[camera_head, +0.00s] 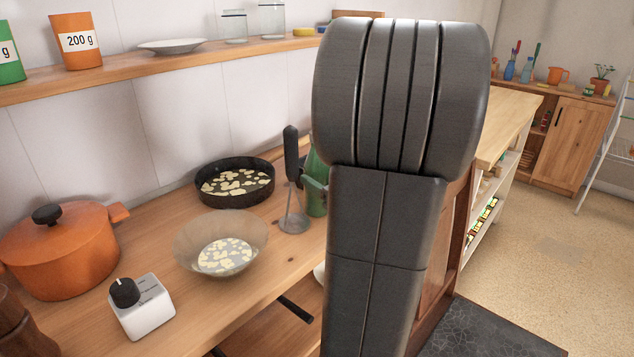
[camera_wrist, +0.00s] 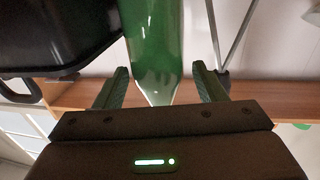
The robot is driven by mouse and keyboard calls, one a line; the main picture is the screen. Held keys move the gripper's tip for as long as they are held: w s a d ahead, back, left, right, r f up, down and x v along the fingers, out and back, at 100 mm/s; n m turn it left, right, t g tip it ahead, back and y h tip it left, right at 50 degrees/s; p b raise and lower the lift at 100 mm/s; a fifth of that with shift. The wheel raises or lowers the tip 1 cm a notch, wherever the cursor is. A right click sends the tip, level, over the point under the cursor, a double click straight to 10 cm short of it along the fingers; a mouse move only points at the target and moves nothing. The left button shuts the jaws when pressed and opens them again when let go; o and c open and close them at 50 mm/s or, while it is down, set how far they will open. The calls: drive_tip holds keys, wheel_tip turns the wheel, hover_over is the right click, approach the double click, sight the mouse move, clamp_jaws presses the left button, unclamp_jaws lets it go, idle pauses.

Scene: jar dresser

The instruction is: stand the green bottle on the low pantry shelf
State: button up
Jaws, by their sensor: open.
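The green bottle (camera_head: 317,186) stands on the wooden counter in the head view, partly hidden behind my arm. In the wrist view the green bottle (camera_wrist: 155,42) fills the upper middle. My gripper (camera_wrist: 161,84) is open, with one finger on each side of the bottle's narrower lower part in that picture and a visible gap on both sides. Which shelf is the low pantry shelf is not clear; a white shelf unit (camera_head: 465,252) with small goods shows at the right.
Close to the bottle are a masher (camera_head: 293,222), a black pan (camera_head: 235,185) and a glass bowl (camera_head: 196,240). An orange pot (camera_head: 62,252) and a white timer (camera_head: 146,308) stand further left. A wall shelf (camera_head: 120,69) runs above. Open floor (camera_head: 560,235) lies at the right.

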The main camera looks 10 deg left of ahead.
sight(313, 167)
drive_tip(key=x, duration=0.5)
drive_tip(key=shift+w+d, duration=0.1)
drive_tip(key=shift+d, duration=0.05)
drive_tip(key=c, duration=1)
drive_tip(key=shift+r, duration=0.15)
